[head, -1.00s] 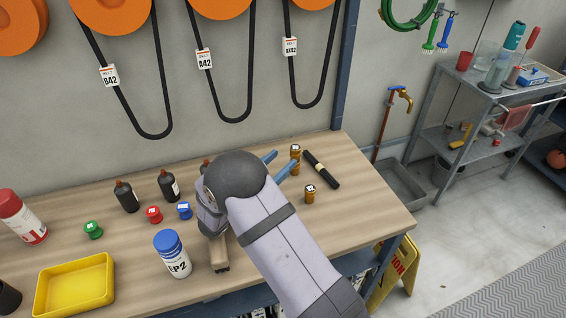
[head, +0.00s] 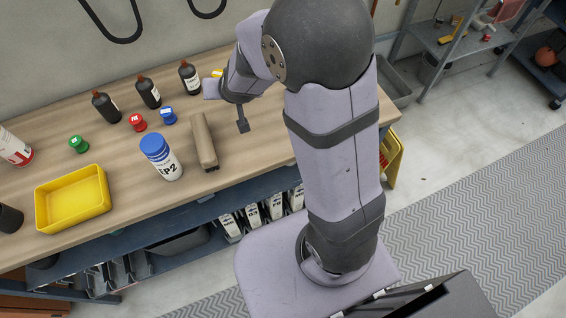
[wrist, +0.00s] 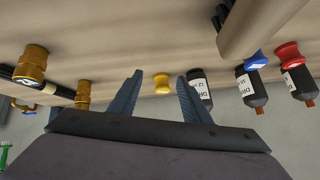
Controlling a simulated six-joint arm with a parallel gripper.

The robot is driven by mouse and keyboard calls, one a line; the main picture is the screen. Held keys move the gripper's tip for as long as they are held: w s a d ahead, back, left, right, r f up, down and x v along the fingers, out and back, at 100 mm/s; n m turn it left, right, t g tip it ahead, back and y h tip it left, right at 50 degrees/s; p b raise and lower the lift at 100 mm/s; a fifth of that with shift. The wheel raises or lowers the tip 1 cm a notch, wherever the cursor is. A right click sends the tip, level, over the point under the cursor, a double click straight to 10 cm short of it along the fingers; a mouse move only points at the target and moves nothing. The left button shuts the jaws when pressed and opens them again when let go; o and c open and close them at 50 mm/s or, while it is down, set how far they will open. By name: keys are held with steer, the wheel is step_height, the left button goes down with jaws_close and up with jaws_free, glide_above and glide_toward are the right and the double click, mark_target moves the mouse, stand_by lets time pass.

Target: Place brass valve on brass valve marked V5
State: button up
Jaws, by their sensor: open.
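Two brass valves show at the left of the wrist view, which is upside down. The nearer brass valve (wrist: 33,63) looks larger. The other brass valve (wrist: 82,95) stands farther off beside a black cylinder. Their markings are too small to read, so I cannot tell which is V5. My gripper (wrist: 155,88) is open and empty, its blue fingers spread, with both valves outside them to the left. A yellow knob (wrist: 162,82) appears beyond the gap between the fingers.
A black cylinder (wrist: 55,88) lies by the valves. Three dark bottles (head: 148,93), red (head: 137,122), blue (head: 168,116) and green (head: 78,144) knobs, a beige block (head: 203,142), the EP2 jar (head: 160,160) and a yellow tray (head: 72,200) stand on the bench.

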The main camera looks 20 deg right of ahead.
steer(key=s+g, duration=0.1)
steer(key=s, duration=0.3)
steer(key=s+f+n+g, duration=0.1)
steer(key=s+g, duration=0.1)
steer(key=s, duration=0.3)
steer(key=s+d+n+g+y, duration=0.1)
steer(key=s, duration=0.4)
steer(key=shift+s+d+f+g, duration=0.1)
steer(key=shift+s+f+g, duration=0.1)
steer(key=shift+f+g, duration=0.15)
steer(key=s+d+n+g+h, duration=0.1)
steer(key=s+d+g, duration=0.2)
steer(key=s, duration=0.8)
steer(key=shift+s+d+g, duration=0.15)
steer(key=shift+d+g, duration=0.2)
steer(key=shift+d, duration=0.05)
step_height(320, 180, up, 2)
steer(key=shift+r+p, duration=0.15)
steer(key=shift+p, duration=1)
